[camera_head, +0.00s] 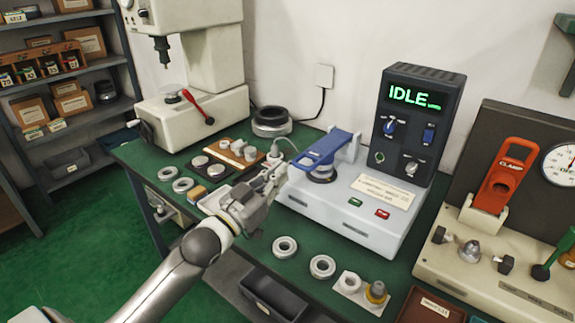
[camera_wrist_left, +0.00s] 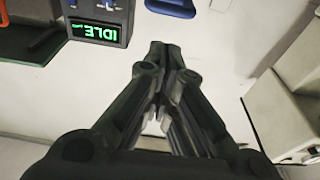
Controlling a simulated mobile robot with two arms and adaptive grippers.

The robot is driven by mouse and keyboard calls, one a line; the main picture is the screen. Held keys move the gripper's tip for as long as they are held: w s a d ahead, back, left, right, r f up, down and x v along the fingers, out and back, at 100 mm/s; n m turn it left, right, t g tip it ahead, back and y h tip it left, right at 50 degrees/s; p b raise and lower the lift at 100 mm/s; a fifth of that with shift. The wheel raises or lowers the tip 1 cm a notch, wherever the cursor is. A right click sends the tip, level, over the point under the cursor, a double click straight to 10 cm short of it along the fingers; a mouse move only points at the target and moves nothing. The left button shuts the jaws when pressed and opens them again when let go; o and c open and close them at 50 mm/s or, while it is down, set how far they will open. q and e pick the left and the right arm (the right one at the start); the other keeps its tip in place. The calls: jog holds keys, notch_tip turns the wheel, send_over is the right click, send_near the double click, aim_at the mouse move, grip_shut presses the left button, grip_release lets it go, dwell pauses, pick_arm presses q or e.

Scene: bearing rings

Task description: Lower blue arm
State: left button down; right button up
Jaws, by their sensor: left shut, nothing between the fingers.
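The blue arm (camera_head: 322,150) is hinged at a white bracket on the white machine (camera_head: 345,208). It reaches left and forward above a dark round seat (camera_head: 320,177); I cannot tell whether they touch. Part of a blue piece, likely this arm, shows at the top edge of the left wrist view (camera_wrist_left: 170,8). My left gripper (camera_head: 277,170) is just left of the blue arm's free end, with its fingers together and nothing between them. Its closed fingertips also show in the left wrist view (camera_wrist_left: 165,50). My right gripper is not in view.
The dark control box (camera_head: 415,130) reads IDLE. A press with a red lever (camera_head: 200,108) stands at the back left. Metal rings (camera_head: 285,247) lie on the green bench in front, and a wooden tray (camera_head: 238,155) holds small parts. A fixture with an orange clamp (camera_head: 503,180) stands right.

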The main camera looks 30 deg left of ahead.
pick_arm(q)
jog(key=shift+s+a+f+b, duration=0.1)
jog(key=shift+s+f, duration=0.15)
jog(key=shift+s, duration=0.3)
jog(key=shift+s+f+b, duration=0.1)
jog(key=shift+s+f, duration=0.15)
jog(key=shift+s, duration=0.35)
jog(key=shift+s+a+f+b, duration=0.1)
jog(key=shift+s+f, duration=0.15)
jog(key=shift+s, duration=0.3)
jog(key=c, duration=2.2)
grip_release()
